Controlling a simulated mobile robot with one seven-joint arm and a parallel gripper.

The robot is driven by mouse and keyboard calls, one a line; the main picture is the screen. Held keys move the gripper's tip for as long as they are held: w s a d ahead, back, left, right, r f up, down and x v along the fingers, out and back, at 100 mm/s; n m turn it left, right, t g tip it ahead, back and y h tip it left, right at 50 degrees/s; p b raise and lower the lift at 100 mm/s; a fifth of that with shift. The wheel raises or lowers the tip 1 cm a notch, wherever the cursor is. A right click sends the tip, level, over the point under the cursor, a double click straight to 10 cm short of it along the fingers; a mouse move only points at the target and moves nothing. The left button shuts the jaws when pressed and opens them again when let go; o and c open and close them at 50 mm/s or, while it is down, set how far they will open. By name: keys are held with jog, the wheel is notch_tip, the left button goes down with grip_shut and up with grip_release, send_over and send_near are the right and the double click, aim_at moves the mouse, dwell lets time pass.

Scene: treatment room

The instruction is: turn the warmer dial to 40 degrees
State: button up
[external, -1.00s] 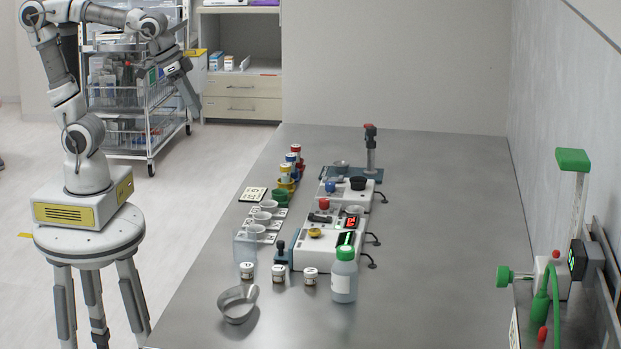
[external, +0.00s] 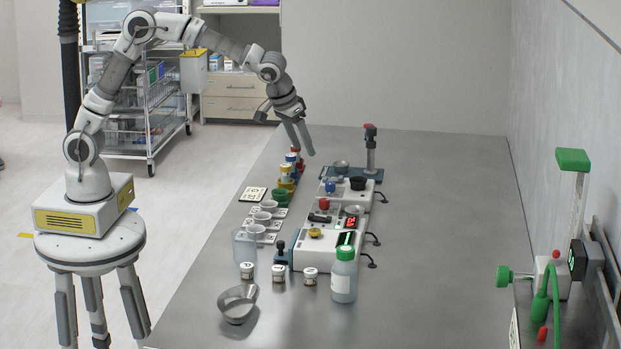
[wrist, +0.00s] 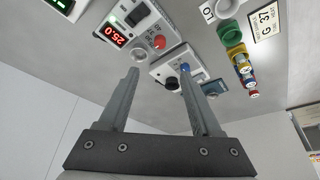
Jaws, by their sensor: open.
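The unit with a red display (external: 351,221) stands in the middle of the row of units on the steel table. In the wrist view the display (wrist: 117,33) reads 25.0. In the wrist view the knob lies beyond the fingertips (wrist: 159,70).
The farther unit has a blue knob (external: 330,186) and black cup (external: 357,183). The nearer unit has a yellow knob (external: 315,232). Colored-capped containers (external: 291,165) and white cups (external: 262,217) stand left. A bottle (external: 344,277) stands in front.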

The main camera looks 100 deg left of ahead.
aim_at(324, 200)
jog(key=b+x, duration=0.1)
jog(key=x, duration=1.6)
jog(key=shift+f, duration=0.2)
grip_shut()
